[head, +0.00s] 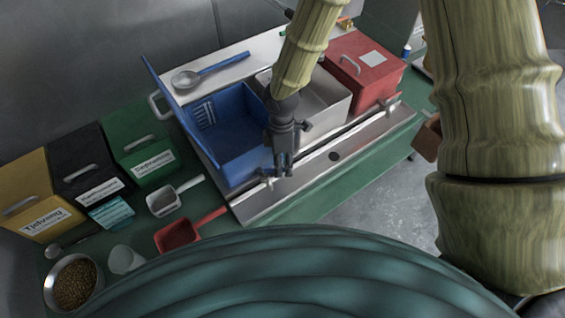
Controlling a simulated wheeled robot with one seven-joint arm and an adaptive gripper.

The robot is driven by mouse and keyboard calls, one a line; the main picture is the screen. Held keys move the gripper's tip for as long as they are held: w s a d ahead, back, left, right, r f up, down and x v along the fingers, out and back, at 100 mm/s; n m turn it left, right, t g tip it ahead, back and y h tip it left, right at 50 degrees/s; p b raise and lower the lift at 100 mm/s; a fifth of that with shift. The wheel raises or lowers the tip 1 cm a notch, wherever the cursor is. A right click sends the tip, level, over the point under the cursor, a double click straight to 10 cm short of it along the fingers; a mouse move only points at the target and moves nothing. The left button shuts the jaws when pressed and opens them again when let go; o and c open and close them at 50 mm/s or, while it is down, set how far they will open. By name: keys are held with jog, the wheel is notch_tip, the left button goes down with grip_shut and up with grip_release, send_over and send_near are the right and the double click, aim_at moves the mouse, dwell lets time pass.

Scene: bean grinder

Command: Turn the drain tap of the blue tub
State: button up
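The blue tub (232,143) stands on the metal stand with its blue lid (176,107) tipped open to the left. Its small metal drain tap (266,183) is low on the front side, just above the metal ledge. My gripper (283,170) points down in front of the tub's right front corner. Its fingertips are close to the tap, slightly right of it in the picture; I cannot tell whether they touch it. The fingers look close together, but their gap is too small to judge. The gripper hides part of the tub's front corner.
A pale tub (328,107) and a closed red tub (366,72) stand to the right. The metal ledge (310,167) has a dark drain hole. A red scoop (180,235), a pale scoop (168,198) and lidded bins (142,150) lie left on the green bench.

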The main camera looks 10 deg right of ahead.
jog(key=shift+r, duration=0.1)
notch_tip(320, 180, up, 12)
jog(key=w, duration=0.2)
jog(key=shift+w+d+f, duration=0.15)
jog(key=shift+d+f, duration=0.05)
dwell(0.3)
jog(key=shift+f, duration=0.1)
